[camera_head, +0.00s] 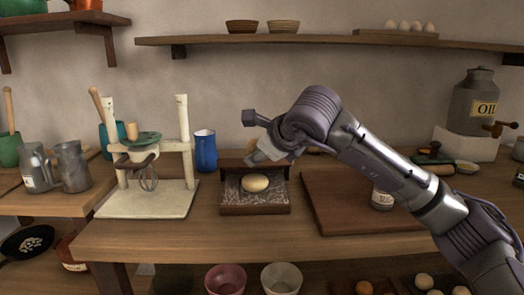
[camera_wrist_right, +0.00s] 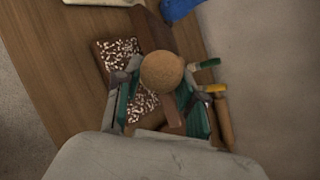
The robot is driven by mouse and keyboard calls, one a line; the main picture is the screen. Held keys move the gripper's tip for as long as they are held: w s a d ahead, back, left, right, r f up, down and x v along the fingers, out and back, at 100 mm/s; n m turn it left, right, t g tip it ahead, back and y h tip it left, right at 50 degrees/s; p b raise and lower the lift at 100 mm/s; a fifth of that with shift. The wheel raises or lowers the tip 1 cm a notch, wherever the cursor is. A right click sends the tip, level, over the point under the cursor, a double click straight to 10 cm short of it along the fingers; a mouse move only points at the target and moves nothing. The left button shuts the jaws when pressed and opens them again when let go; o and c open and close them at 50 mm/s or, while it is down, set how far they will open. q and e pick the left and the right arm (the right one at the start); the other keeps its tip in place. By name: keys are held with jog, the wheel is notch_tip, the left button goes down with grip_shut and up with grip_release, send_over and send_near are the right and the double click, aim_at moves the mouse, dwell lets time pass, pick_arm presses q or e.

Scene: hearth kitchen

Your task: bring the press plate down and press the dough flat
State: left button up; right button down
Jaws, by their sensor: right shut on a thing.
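The dough (camera_head: 255,183) is a pale, rounded lump on the speckled bed of the wooden press base (camera_head: 255,210). The press plate (camera_head: 234,161) is a dark wooden piece, raised at the back of the base behind the dough. My right gripper (camera_head: 256,152) is above and behind the dough, shut on the plate's round wooden knob (camera_head: 249,145). In the right wrist view the knob (camera_wrist_right: 161,72) sits between the fingers, with the speckled bed (camera_wrist_right: 113,52) beyond. I cannot make out the dough there. My left gripper is not in view.
A white stand with a whisk (camera_head: 150,200) and a blue jug (camera_head: 205,150) stand left of the press. Tools with green and yellow handles (camera_wrist_right: 209,64) show in the wrist view.

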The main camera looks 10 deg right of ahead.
jog(key=c, duration=1)
grip_release()
jog(key=shift+s+a+f, duration=0.15)
jog(key=shift+a+f, duration=0.35)
jog(key=shift+f, duration=0.05)
jog(key=shift+w+a, duration=0.2)
jog(key=shift+a, duration=0.05)
jog(key=shift+w+r, duration=0.1)
jog(key=shift+r, duration=0.05)
jog(key=shift+d+r, duration=0.1)
jog(key=shift+d, duration=0.05)
jog(key=shift+s+d+r, duration=0.1)
jog(key=shift+s+r, duration=0.2)
jog(key=shift+s, duration=0.05)
jog(key=v, duration=1.1)
jog(key=shift+d, duration=0.2)
